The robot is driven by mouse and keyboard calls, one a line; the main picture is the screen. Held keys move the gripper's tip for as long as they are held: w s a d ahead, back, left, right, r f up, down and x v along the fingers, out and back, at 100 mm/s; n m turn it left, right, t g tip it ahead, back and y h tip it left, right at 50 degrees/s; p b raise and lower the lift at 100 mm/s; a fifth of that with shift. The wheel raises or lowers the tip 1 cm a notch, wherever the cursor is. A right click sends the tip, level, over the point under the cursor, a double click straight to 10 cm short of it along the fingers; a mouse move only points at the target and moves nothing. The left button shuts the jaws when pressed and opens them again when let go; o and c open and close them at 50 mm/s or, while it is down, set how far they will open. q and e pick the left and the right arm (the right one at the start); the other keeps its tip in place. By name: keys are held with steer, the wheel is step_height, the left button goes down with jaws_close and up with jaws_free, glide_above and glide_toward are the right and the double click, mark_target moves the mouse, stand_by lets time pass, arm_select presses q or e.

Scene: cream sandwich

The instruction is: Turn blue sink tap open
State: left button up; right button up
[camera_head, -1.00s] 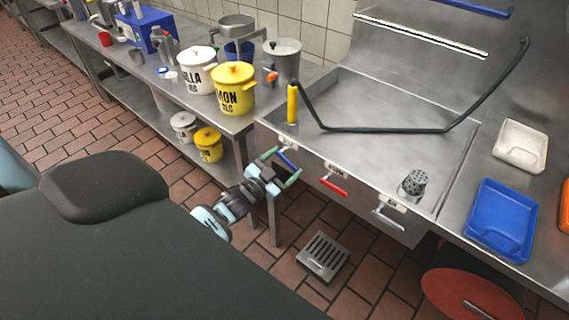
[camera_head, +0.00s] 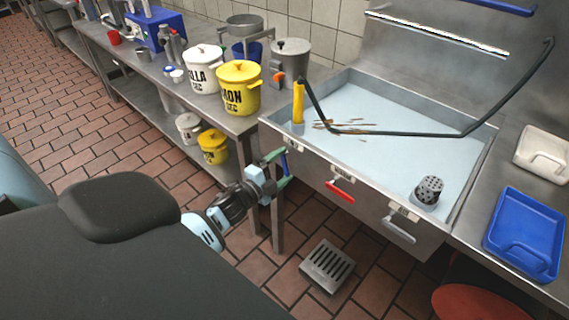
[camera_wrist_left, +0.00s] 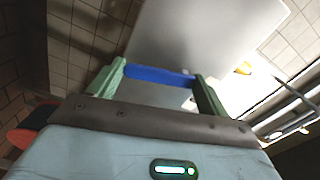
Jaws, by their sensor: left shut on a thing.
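The blue tap handle (camera_head: 284,164) is on the front of the metal sink, at its left end. My left gripper (camera_head: 280,166) is shut on the handle. In the left wrist view the blue handle (camera_wrist_left: 158,76) spans between the two green fingers (camera_wrist_left: 155,80). The sink (camera_head: 478,172) holds pale water (camera_head: 385,158) with several brown bits floating near the yellow-handled hose. My right gripper is not in view.
A red tap handle (camera_head: 340,192) and a grey one (camera_head: 399,231) are farther right on the sink front. A perforated cylinder (camera_head: 428,191) stands in the sink. A blue tray (camera_head: 523,235) lies on the right counter. A floor drain (camera_head: 327,268) is below.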

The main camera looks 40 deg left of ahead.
arm_select(q)
steer(key=shift+a+f+m, duration=0.15)
steer(key=shift+a+m, duration=0.05)
steer(key=shift+m, duration=0.5)
steer(key=shift+a+m+b, duration=0.2)
steer(key=shift+m+b, duration=0.3)
steer(key=shift+m, duration=0.3)
steer(key=o, duration=1.4)
steer(key=shift+s, duration=0.1)
steer(key=shift+s+a, duration=0.2)
steer(key=shift+s, duration=1.7)
steer(key=shift+s+a, duration=0.15)
steer(key=shift+s, duration=1.75)
